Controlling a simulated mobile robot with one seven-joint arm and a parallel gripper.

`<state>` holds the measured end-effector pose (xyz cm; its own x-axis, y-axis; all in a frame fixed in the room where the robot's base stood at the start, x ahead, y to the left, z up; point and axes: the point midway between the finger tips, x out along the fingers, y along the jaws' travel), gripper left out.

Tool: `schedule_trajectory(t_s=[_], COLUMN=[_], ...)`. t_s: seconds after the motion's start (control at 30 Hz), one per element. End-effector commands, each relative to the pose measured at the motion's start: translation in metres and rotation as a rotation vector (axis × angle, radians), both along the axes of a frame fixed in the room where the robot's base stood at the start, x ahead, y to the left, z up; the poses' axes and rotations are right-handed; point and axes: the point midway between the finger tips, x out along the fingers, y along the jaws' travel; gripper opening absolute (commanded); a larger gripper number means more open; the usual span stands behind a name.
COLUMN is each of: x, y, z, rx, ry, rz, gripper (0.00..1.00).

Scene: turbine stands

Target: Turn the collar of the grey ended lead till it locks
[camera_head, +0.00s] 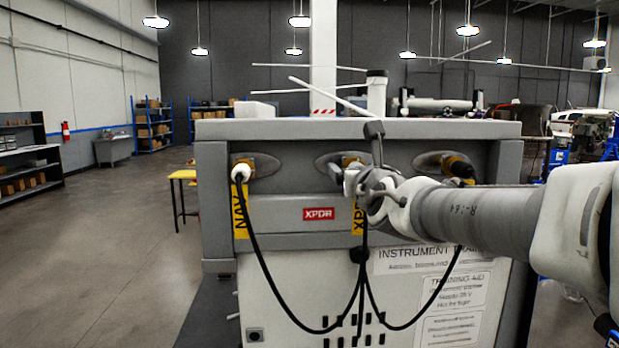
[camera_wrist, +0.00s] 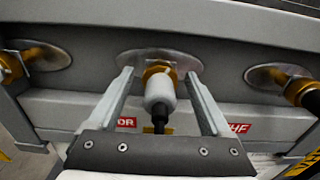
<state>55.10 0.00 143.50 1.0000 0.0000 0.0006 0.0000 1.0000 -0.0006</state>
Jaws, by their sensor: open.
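The pale grey-white lead end (camera_wrist: 160,92) sits at the middle socket of the panel, with its gold collar (camera_wrist: 158,70) against the oval plate. Its black cable hangs below it. My gripper (camera_wrist: 158,76) is open, with one finger on each side of this lead end and a gap showing on both sides. In the head view my gripper (camera_head: 356,165) is at the middle socket and partly hides the lead end. A white-ended lead (camera_head: 240,172) is at the left socket, and a dark-ended lead (camera_head: 461,168) is at the right socket.
The grey panel housing (camera_head: 290,214) carries a red XPDR label (camera_head: 318,214) and yellow tags, one reading NAV (camera_head: 240,212). Black cables loop down and meet below the middle socket. Open floor (camera_head: 110,240) lies to the left.

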Motion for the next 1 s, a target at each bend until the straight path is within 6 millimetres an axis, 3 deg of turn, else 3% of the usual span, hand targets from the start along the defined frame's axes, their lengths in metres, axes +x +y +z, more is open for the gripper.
schedule_trajectory(t_s=[0.87, 1.0], x=[0.0006, 0.0006], y=[0.0004, 0.0003], z=[0.0004, 0.0003], rx=[0.000, 0.000], ry=[0.000, 0.000], rz=[0.001, 0.000], gripper=[0.82, 0.59])
